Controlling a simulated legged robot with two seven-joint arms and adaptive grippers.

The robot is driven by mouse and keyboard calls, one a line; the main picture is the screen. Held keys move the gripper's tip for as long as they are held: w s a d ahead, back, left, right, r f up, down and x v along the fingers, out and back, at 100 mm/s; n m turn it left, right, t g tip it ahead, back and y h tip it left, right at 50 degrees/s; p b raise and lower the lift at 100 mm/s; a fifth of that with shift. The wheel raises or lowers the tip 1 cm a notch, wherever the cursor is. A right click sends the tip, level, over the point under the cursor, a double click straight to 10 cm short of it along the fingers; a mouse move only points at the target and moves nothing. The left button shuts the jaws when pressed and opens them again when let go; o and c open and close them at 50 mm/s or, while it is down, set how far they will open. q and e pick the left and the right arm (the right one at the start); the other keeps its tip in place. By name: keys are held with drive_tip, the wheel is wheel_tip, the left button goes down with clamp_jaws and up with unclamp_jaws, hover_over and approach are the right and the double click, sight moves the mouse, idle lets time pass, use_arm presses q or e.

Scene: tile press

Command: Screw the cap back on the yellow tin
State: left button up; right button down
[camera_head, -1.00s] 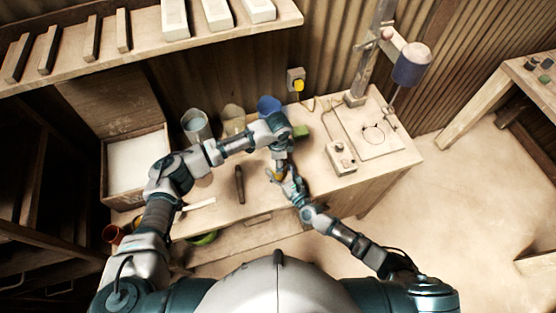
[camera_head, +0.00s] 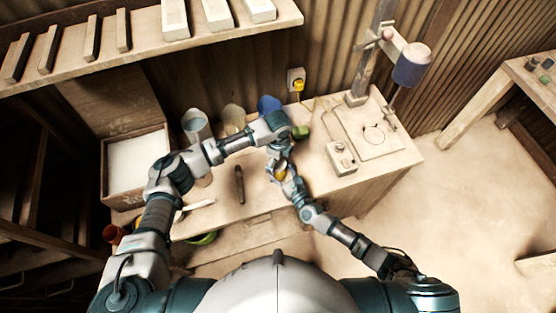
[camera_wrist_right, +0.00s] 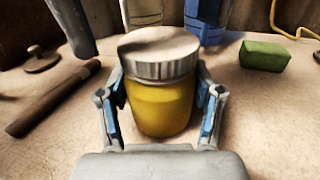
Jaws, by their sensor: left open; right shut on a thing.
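The yellow tin (camera_wrist_right: 160,105) stands upright between the fingers of my right gripper (camera_wrist_right: 160,118), which is shut on its sides. A silver, ridged cap (camera_wrist_right: 160,58) sits on top of the tin. I cannot tell how tightly it is threaded. In the head view the tin (camera_head: 281,172) shows as a small yellowish patch, partly covered by my grippers. My left gripper (camera_head: 280,155) is open just beyond and above the tin. Its fingertips are hard to make out in the head view.
A dark-handled tool (camera_wrist_right: 55,98) lies left of the tin on the bench. A green block (camera_wrist_right: 264,55) lies to the right. A metal bucket (camera_head: 196,126) and a blue pot (camera_head: 268,104) stand at the back. A drill press base (camera_head: 378,135) takes the bench's right end.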

use_arm(q)
wheel_tip(320, 180, up, 11)
use_arm(e)
drive_tip(key=shift+f, duration=0.15)
use_arm(q)
drive_tip(key=shift+r, duration=0.1)
drive_tip(key=shift+w, duration=0.1)
use_arm(e)
drive_tip(key=shift+c, duration=0.6)
unclamp_jaws()
drive_tip(key=v, duration=1.2)
drive_tip(key=shift+w, duration=0.1)
drive_tip(key=shift+d, duration=0.1)
drive_tip(key=shift+f, duration=0.1)
